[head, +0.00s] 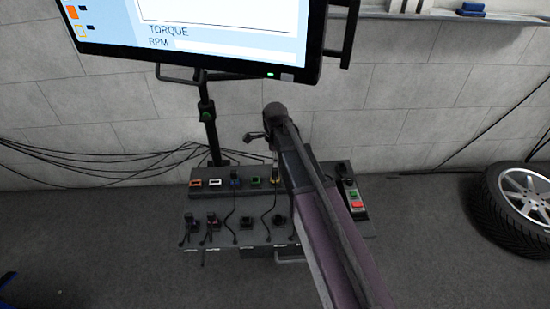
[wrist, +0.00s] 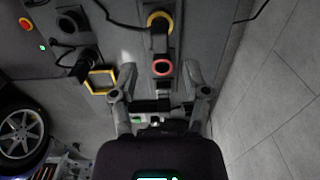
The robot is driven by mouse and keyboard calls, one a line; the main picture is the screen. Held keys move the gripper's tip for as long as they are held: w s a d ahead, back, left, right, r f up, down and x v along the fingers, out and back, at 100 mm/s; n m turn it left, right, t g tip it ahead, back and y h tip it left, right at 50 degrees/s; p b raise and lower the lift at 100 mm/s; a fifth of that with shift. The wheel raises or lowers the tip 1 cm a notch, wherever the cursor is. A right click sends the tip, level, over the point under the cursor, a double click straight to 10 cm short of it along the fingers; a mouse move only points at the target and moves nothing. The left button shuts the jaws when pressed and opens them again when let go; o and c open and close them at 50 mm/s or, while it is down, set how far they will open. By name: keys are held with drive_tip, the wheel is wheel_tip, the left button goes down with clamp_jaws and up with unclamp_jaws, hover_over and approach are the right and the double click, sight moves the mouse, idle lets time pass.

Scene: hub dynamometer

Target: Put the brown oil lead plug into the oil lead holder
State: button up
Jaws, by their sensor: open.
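My gripper (wrist: 158,82) is open in the wrist view, its fingers on either side of and short of a red-ringed socket (wrist: 162,67). Nothing is seen held between them. No plug shows clearly brown, so I cannot tell which is the oil lead plug. Dark plugs with leads sit in the front row (head: 188,219) and (head: 212,220). A dark plug-like part (wrist: 84,62) lies beside a yellow hexagonal frame (wrist: 100,80) in the wrist view. Labels are too small to name the oil lead holder.
The back row has orange (head: 195,183), white (head: 215,183) and green (head: 256,180) sockets, with leads at the blue (head: 236,181) and yellow (head: 275,178) ones. A button box (head: 354,198) stands right. A screen (head: 200,35) hangs above. A wheel (head: 520,200) is far right.

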sight(275, 169)
drive_tip(key=shift+f+b, duration=3.35)
drive_tip(key=shift+f, duration=0.3)
clamp_jaws()
drive_tip(key=shift+r, duration=0.1)
drive_tip(key=shift+r+p, duration=1.8)
drive_tip(key=shift+p, duration=0.05)
drive_tip(key=shift+r, duration=0.2)
